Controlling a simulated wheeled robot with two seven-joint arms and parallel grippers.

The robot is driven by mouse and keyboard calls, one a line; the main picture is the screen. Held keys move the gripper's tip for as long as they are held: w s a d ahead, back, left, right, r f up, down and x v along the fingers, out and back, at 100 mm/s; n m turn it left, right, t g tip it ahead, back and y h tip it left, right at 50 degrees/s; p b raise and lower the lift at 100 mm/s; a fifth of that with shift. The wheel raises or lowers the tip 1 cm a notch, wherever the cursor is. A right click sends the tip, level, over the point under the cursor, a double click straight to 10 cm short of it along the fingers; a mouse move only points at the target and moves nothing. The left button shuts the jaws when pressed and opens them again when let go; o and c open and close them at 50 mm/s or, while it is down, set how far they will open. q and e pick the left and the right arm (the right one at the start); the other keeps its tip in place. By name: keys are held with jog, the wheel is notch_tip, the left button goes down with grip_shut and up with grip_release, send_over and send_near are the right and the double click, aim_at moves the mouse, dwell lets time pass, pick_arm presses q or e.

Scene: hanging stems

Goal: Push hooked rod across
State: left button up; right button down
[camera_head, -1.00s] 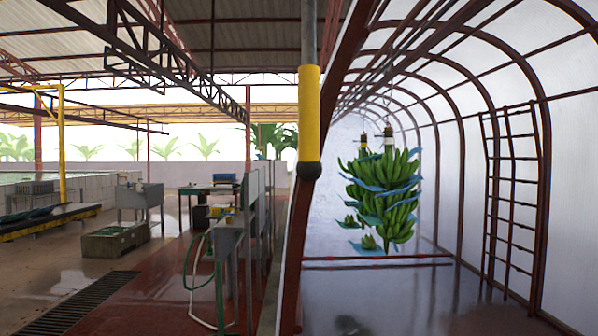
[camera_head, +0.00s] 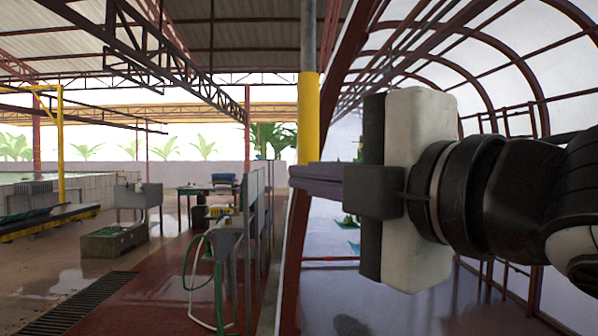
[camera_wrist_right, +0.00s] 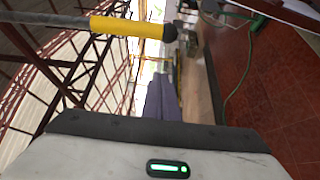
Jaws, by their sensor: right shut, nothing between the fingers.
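The rod (camera_head: 309,115) hangs upright, with a grey upper shaft and a yellow sleeve. No hook shows on it. In the head view its black rounded lower end is hidden behind my right gripper's fingers. The rod also shows in the right wrist view (camera_wrist_right: 130,27), where the black end (camera_wrist_right: 169,32) is visible. My right gripper (camera_head: 298,180) reaches in from the right with its fingers shut and empty, across the rod's lower end. In the right wrist view its fingers (camera_wrist_right: 161,85) appear apart from the rod; I cannot tell whether they touch. My left gripper is not in view.
A hanging banana bunch is mostly hidden behind my right gripper; a little blue and green (camera_head: 350,220) shows. A dark red slanted post (camera_head: 292,255) stands just behind the rod. Grey sinks (camera_head: 228,240) with a green hose stand lower left.

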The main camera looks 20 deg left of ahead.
jog(key=shift+a+r, duration=0.1)
jog(key=shift+r, duration=0.05)
jog(key=w+a+p, duration=0.2)
jog(key=w+a, duration=0.1)
jog(key=w, duration=0.5)
jog(key=shift+w+a+p, duration=0.25)
jog(key=shift+a+p, duration=0.05)
jog(key=shift+p, duration=0.1)
dwell(0.3)
